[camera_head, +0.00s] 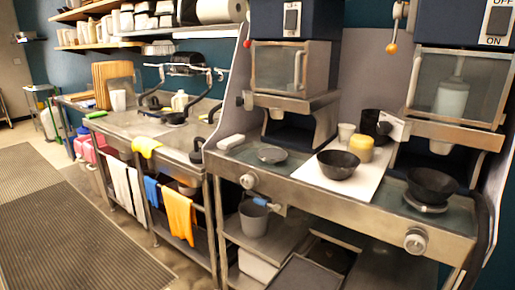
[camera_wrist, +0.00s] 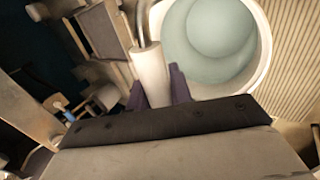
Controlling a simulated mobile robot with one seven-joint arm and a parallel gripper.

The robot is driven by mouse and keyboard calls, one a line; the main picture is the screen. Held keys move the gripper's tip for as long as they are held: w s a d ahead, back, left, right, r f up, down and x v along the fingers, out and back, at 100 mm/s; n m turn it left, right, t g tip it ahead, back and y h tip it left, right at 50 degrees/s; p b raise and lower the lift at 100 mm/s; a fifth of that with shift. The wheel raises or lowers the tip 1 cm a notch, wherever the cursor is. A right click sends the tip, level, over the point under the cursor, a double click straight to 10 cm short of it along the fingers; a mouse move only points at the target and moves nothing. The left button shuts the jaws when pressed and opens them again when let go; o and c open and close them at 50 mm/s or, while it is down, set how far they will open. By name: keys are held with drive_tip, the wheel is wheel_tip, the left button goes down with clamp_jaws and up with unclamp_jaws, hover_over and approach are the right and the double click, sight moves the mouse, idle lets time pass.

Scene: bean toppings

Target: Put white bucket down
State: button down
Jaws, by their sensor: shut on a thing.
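In the wrist view a round white bucket (camera_wrist: 265,42) lies ahead of my gripper, seen from above into its pale green-grey inside. My gripper (camera_wrist: 158,84) has purple fingers, shut on the bucket's white cylindrical handle grip (camera_wrist: 149,66); a metal wire runs up from the grip. The bucket's underside is hidden, so I cannot tell whether it touches anything below. In the head view my gripper is not clearly seen.
A ribbed light surface (camera_wrist: 293,60) lies right of the bucket in the wrist view. The head view shows a steel counter with a dark bowl (camera_head: 338,166) on a white board, a lower shelf (camera_head: 283,233), hanging orange cloth (camera_head: 180,215), and open floor with mats (camera_head: 75,240) at left.

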drive_tip(key=w+d+f+m+g+h, duration=0.1)
drive_tip(key=w+d+f+m, duration=0.2)
drive_tip(key=f, duration=0.5)
drive_tip(key=w+d+f+m+g+h, duration=0.1)
drive_tip(key=w+d+f+m, duration=0.3)
drive_tip(key=f, duration=0.4)
drive_tip(key=w+d+f+m+g+b, duration=0.1)
drive_tip(key=w+d+f+m+g, duration=0.2)
drive_tip(key=w+f, duration=0.2)
wheel_tip(320, 180, down, 3)
drive_tip(key=shift+w+d+m+h, duration=0.2)
drive_tip(key=shift+w+m+h, duration=0.1)
drive_tip(key=shift+h, duration=0.1)
drive_tip(key=shift+a, duration=0.1)
drive_tip(key=shift+w, duration=0.1)
